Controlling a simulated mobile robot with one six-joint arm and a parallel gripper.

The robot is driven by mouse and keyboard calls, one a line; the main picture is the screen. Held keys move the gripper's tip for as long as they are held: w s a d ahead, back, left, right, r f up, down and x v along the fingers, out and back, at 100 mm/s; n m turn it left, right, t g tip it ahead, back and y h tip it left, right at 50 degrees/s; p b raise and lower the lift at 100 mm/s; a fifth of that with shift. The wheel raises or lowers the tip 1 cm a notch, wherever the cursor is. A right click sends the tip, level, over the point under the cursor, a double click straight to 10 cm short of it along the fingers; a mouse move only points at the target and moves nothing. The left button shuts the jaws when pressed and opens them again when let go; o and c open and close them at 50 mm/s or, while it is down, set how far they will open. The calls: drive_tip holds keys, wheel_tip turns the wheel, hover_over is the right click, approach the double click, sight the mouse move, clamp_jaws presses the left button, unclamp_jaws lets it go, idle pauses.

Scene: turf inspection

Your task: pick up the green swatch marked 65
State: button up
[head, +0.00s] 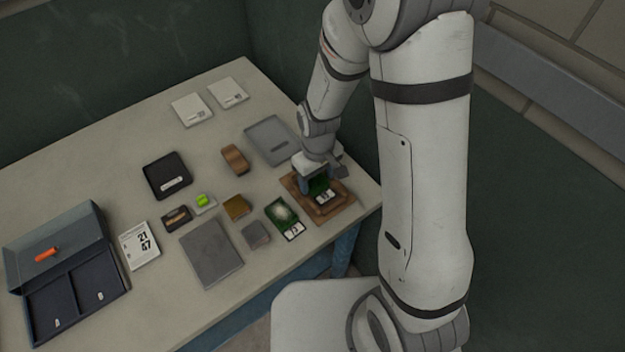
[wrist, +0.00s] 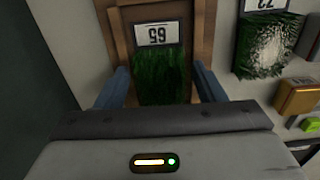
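The green swatch marked 65 (wrist: 161,85) lies on a brown wooden holder (wrist: 117,22), its white label upside down in the wrist view. In the head view, the swatch (head: 318,186) shows partly under my gripper, with its label facing the front. My gripper (wrist: 161,72) is over the swatch, with one blue-grey finger on each side of it. The fingers are apart, and a narrow strip seems to show between each finger and the swatch. The swatch's near end is hidden by the gripper body.
Another green swatch (head: 281,212) with a whitish patch and a label lies left of the holder; its label seems to read 72. Small blocks, a grey tray (head: 272,139), a grey slab (head: 211,253) and an open dark case (head: 103,300) spread leftward. The table's edge is close on the right.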

drive_tip(key=c, duration=0.7)
drive_tip(key=shift+r, duration=0.1)
